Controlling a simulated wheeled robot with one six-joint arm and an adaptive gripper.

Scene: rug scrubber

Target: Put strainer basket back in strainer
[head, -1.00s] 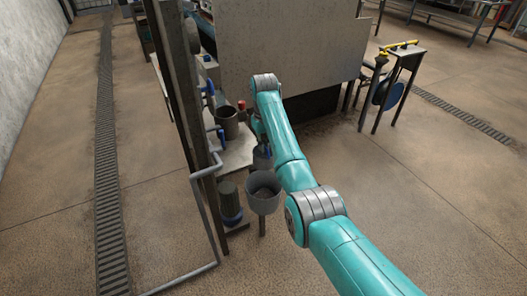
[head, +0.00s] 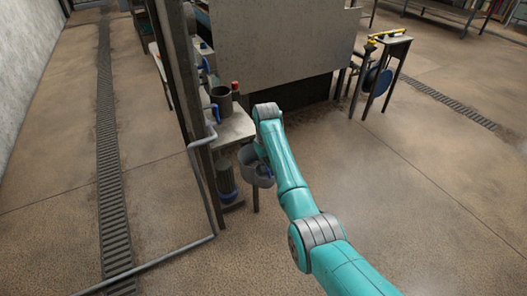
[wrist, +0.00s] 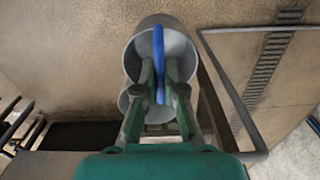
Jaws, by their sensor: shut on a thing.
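My gripper (wrist: 161,76) is shut on the blue handle (wrist: 158,62) of the strainer basket, between its two green fingers. The grey basket (wrist: 184,52) hangs below the fingers in the wrist view. A second round grey rim, apparently the strainer (wrist: 128,98), shows partly behind it, off to the lower left. My gripper is mostly hidden there by my arm.
A dark post and a grey pipe (head: 203,188) stand close on the left. The floor at right is open.

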